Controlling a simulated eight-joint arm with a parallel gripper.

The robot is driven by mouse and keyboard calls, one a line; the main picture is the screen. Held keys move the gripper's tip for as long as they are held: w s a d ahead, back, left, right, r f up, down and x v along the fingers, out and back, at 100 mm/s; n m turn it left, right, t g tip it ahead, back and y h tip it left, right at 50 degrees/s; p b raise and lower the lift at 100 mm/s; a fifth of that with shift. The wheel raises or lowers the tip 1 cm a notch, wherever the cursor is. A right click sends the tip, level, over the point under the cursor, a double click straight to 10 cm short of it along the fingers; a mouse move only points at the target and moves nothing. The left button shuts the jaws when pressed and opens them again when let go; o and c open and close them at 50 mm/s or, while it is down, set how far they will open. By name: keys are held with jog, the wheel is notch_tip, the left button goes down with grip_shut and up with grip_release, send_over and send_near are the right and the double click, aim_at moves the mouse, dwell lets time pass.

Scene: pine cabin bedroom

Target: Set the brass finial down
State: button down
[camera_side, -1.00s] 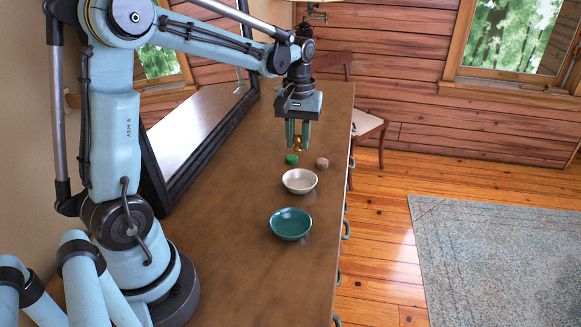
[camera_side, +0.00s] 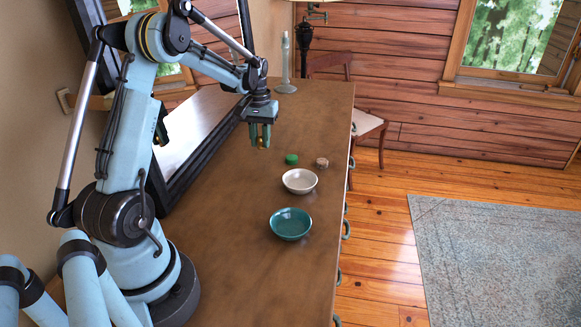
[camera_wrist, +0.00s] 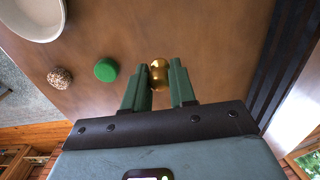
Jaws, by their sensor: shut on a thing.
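The brass finial (camera_wrist: 158,74) is a small shiny gold piece between the green fingertips of my gripper (camera_wrist: 157,82) in the wrist view. My gripper (camera_side: 260,138) is shut on it. In the side view the finial (camera_side: 261,147) shows as a small gold spot at the fingertips, over the dresser top (camera_side: 240,185), left of the green disc. I cannot tell whether its lower end touches the wood.
A green disc (camera_side: 291,159) and a speckled brown disc (camera_side: 322,162) lie to the right. A white bowl (camera_side: 299,181) and a teal bowl (camera_side: 290,225) stand nearer the camera. A mirror (camera_side: 196,125) borders the left. A pale candlestick (camera_side: 286,65) stands at the back.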

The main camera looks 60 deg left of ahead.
aim_at(261, 144)
jog(key=shift+f, duration=1.95)
jog(key=c, duration=0.9)
grip_release()
jog(key=shift+f, duration=0.1)
notch_tip(261, 144, up, 12)
jog(key=shift+r, duration=0.1)
jog(key=s+d+m+t, duration=0.2)
jog(key=d+m, duration=0.1)
jog(key=d, duration=0.6)
jog(key=s+d+m+t, duration=0.2)
jog(key=s+d+m, duration=0.1)
jog(key=d, duration=0.7)
jog(key=s+d+r+m+t, duration=0.1)
jog(key=s+d+m+t, duration=0.2)
jog(key=d, duration=0.6)
jog(key=shift+s+d, duration=0.1)
jog(key=shift+d, duration=0.25)
